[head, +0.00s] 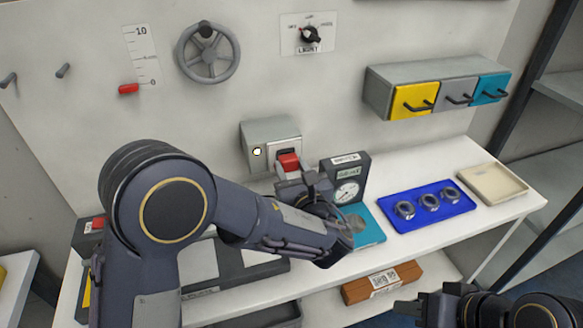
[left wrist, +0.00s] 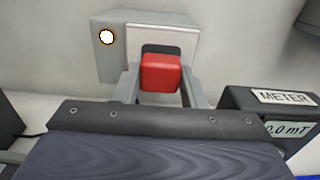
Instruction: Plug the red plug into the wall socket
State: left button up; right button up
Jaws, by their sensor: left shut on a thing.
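The red plug (head: 288,162) is held between the fingers of my left gripper (head: 289,172), right in front of the wall socket box (head: 257,133). In the left wrist view the red plug (left wrist: 160,73) sits between the two grey fingers (left wrist: 158,88). Behind it is the dark opening of the socket, on the light faceplate of the box (left wrist: 175,45). The plug covers most of the opening, and I cannot tell how deep it sits. A small round light glows pale on the box. My right gripper (head: 408,308) is at the lower right edge, partly cut off.
A meter (head: 347,182) stands on the table just right of my left gripper. A blue tray (head: 428,204) with metal rings and an empty beige tray (head: 492,184) lie further right. A drawer unit (head: 437,90) hangs on the wall. A brown box (head: 382,282) is on the lower shelf.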

pick_arm(q)
jog(key=shift+b, duration=0.5)
dwell(1.3)
jog(key=shift+w+a, duration=0.15)
jog(key=shift+w, duration=0.35)
dwell(0.4)
jog(key=o, duration=1)
jog(key=b+v, duration=0.1)
jog(key=v, duration=0.6)
jog(key=shift+s, duration=0.35)
